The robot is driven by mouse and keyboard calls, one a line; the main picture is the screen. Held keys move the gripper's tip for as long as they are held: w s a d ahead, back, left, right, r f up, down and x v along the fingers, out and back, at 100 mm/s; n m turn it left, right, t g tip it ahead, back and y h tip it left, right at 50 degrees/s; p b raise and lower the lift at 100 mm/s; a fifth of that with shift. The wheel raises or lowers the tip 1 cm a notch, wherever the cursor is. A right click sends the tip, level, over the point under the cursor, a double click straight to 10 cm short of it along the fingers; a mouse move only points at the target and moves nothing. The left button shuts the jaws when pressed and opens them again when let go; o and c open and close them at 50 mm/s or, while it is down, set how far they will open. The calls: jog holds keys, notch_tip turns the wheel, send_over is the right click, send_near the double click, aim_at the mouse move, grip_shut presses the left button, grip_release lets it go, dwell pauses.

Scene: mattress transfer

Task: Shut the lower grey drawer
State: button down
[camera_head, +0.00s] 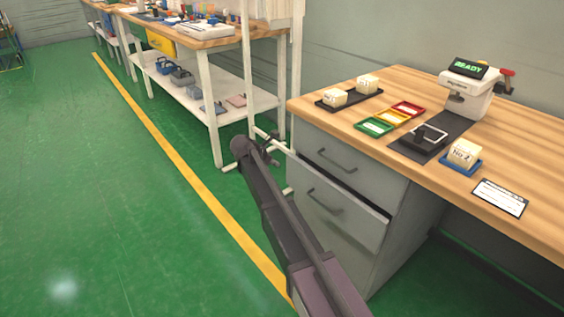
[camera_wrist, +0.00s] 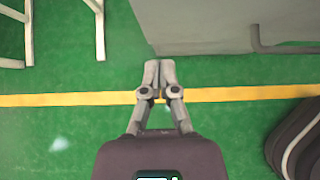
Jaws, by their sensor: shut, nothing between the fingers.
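The lower grey drawer (camera_head: 348,222) stands partly pulled out of the grey cabinet under the wooden worktop. A dark gap shows along its top edge, and its bar handle (camera_head: 331,200) is on the front. The drawer above it (camera_head: 337,160) looks closed. My gripper (camera_wrist: 159,65) is shut and empty. In the wrist view its fingertips appear near the lower left corner of a grey front panel (camera_wrist: 205,25) with a bar handle (camera_wrist: 285,48); I cannot tell whether they touch it. In the head view my arm reaches up to the left of the drawer.
The wooden worktop (camera_head: 410,90) carries coloured trays (camera_head: 390,118), small blocks and a device reading READY (camera_head: 468,90). A white-legged bench (camera_head: 215,140) stands behind, left of the cabinet. Green floor with a yellow line (camera_head: 175,153) is clear at the left.

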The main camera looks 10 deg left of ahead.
jog(key=p+v, duration=0.5)
jog(key=v, duration=0.4)
jog(key=shift+p, duration=0.3)
jog(key=shift+d, duration=0.15)
jog(key=s+d, duration=0.7)
jog(key=shift+d, duration=0.2)
jog(key=shift+w+b, duration=0.1)
jog(key=shift+b, duration=0.2)
jog(key=b, duration=0.7)
send_near(308, 174)
jog(key=x, duration=0.5)
jog(key=shift+f, duration=0.5)
jog(key=shift+w+d, duration=0.35)
jog(key=shift+d, duration=0.1)
